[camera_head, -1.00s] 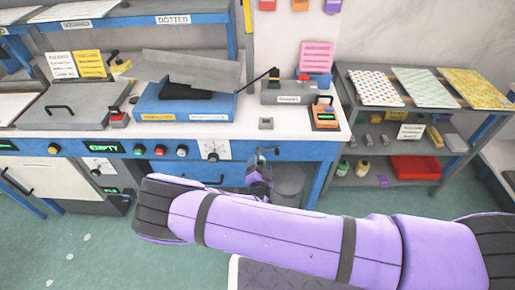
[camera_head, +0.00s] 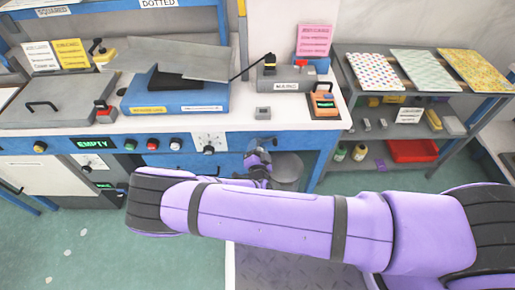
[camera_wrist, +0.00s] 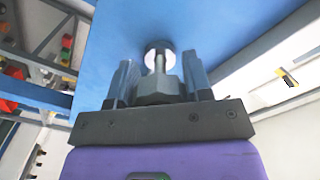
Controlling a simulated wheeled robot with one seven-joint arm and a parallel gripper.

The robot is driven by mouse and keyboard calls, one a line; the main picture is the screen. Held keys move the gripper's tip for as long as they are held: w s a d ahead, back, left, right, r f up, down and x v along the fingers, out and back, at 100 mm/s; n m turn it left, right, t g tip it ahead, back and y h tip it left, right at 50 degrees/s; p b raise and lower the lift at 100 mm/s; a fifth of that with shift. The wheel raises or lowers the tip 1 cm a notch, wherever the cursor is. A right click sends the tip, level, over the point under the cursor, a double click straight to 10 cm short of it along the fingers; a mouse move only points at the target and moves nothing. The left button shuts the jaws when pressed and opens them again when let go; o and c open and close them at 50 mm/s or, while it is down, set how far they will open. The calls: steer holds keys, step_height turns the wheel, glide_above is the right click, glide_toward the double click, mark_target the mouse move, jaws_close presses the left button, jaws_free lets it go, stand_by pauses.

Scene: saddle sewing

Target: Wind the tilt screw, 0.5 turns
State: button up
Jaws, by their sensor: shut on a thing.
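The tilt screw (camera_wrist: 159,62) shows in the wrist view as a pale metal shaft coming out of a round white collar in a blue panel (camera_wrist: 215,25). A dark faceted head (camera_wrist: 158,88) sits at its near end. My gripper (camera_wrist: 158,80) has one finger on each side of this head and is shut on it. In the head view my gripper (camera_head: 258,160) is at the front edge of the bench, below the blue front panel. The screw itself is hidden in that view.
The blue bench front (camera_head: 225,144) carries a round dial (camera_head: 209,142), several buttons and a green EMPTY display (camera_head: 97,143). A grey bin (camera_head: 287,170) stands just right of my gripper. A shelf rack (camera_head: 420,125) with patterned sheets stands at the right.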

steer(key=shift+n, duration=0.3)
steer(key=n, duration=1.1)
steer(key=shift+n, duration=0.3)
steer(key=n, duration=0.4)
steer(key=shift+n, duration=0.3)
steer(key=n, duration=0.9)
steer(key=shift+d, duration=0.1)
steer(key=n, duration=0.4)
steer(key=shift+r, duration=0.1)
steer(key=shift+n, duration=1.9)
